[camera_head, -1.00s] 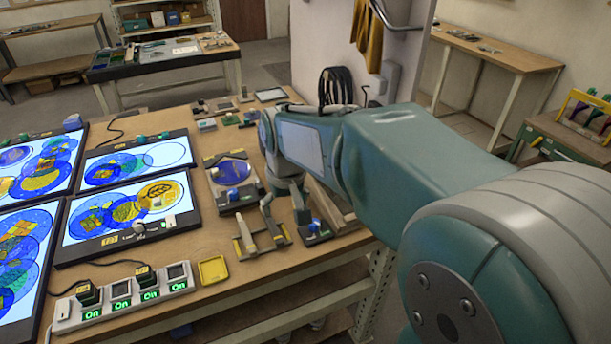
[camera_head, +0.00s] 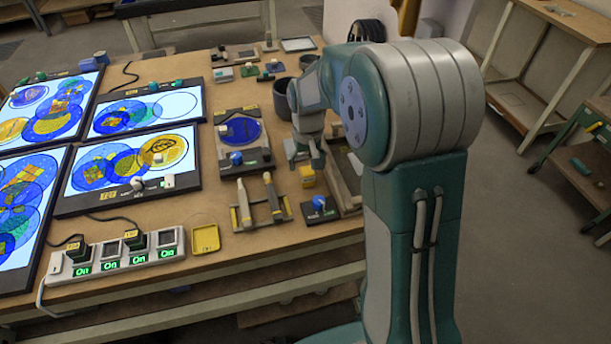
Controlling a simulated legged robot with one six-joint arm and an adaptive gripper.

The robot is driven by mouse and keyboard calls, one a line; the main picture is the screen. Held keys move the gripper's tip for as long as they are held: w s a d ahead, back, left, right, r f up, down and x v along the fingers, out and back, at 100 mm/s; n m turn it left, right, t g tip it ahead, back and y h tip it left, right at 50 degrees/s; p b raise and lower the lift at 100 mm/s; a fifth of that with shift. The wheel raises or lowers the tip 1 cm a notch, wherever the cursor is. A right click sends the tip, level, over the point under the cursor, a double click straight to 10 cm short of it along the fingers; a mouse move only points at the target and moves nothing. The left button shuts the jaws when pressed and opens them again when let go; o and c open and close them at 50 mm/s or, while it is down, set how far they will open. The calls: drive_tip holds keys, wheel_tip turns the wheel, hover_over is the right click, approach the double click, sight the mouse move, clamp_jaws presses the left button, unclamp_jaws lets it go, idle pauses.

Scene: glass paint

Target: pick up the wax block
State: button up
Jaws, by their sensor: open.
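A small yellow block (camera_head: 307,176), which looks like the wax block, sits on the wooden workbench (camera_head: 215,280) to the right of the brush-like tools. My gripper (camera_head: 304,158) is open and points down just behind and above this block. The fingers partly overlap the block's surroundings in the picture, and I cannot tell if they touch it. Nothing shows between the fingers.
A rack with two handled tools (camera_head: 258,205) stands left of the block. A blue-knobbed device (camera_head: 319,207) stands in front of it. A device with a blue disc (camera_head: 240,134) is behind left. Dark cups (camera_head: 283,98) stand behind. A yellow tray (camera_head: 205,239) lies near the front.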

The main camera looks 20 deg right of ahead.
sight(308, 170)
drive_tip(key=f, duration=0.4)
drive_tip(key=shift+s+d+f, duration=0.1)
drive_tip(key=shift+d+f, duration=0.1)
drive_tip(key=shift+f, duration=0.15)
drive_tip(key=shift+a+f, duration=0.25)
drive_tip(key=shift+a, duration=0.25)
drive_tip(key=shift+d, duration=0.45)
clamp_jaws()
